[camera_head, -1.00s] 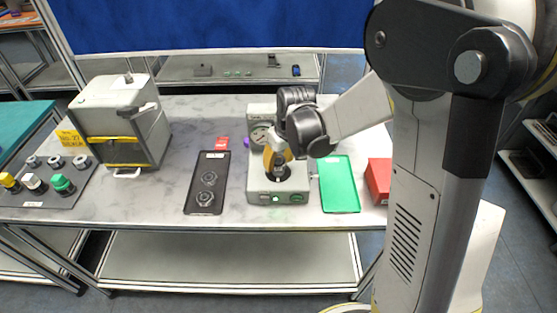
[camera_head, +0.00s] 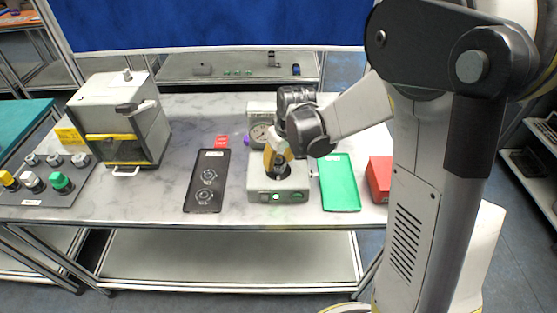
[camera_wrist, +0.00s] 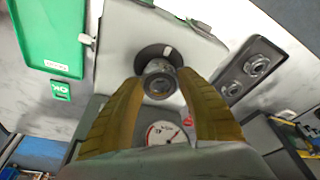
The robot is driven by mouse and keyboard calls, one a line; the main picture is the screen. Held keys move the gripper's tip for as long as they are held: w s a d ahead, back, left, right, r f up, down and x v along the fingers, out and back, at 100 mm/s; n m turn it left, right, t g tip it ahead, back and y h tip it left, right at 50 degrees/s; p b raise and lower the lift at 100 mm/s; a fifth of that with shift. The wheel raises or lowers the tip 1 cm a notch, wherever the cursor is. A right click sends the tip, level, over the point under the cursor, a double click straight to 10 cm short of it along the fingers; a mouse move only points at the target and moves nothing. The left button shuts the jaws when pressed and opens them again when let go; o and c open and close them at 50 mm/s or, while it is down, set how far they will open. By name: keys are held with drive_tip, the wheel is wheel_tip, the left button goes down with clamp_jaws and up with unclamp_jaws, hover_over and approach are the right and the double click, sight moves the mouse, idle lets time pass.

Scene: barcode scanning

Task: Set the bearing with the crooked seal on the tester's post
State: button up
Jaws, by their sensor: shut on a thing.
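The tester (camera_head: 265,186) is a light grey box with a dial gauge (camera_head: 260,134) at its back and a lit green lamp on its front. My gripper (camera_head: 277,160) is over the tester, fingers pointing down. In the wrist view my yellow fingers (camera_wrist: 160,88) are shut on a metal ring-shaped bearing (camera_wrist: 158,70). The bearing is at the tester's dark round seat (camera_wrist: 150,53); the post is hidden, and I cannot tell whether the bearing is around it. Two more bearings lie in the black tray (camera_head: 220,165). Their seals are too small to judge.
A green tray (camera_head: 340,185) and a red box (camera_head: 380,178) stand right of the tester. A grey cabinet (camera_head: 122,120) and a panel of coloured knobs (camera_head: 45,190) are at the left. Bare tabletop (camera_head: 160,195) lies between the cabinet and the black tray.

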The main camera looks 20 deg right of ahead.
drive_tip(key=shift+f+b, duration=0.75)
drive_tip(key=shift+b, duration=0.05)
idle(0.4)
drive_tip(key=o, duration=1.7)
drive_tip(key=shift+r, duration=0.1)
drive_tip(key=shift+r+p, duration=2.75)
drive_tip(key=shift+r, duration=1)
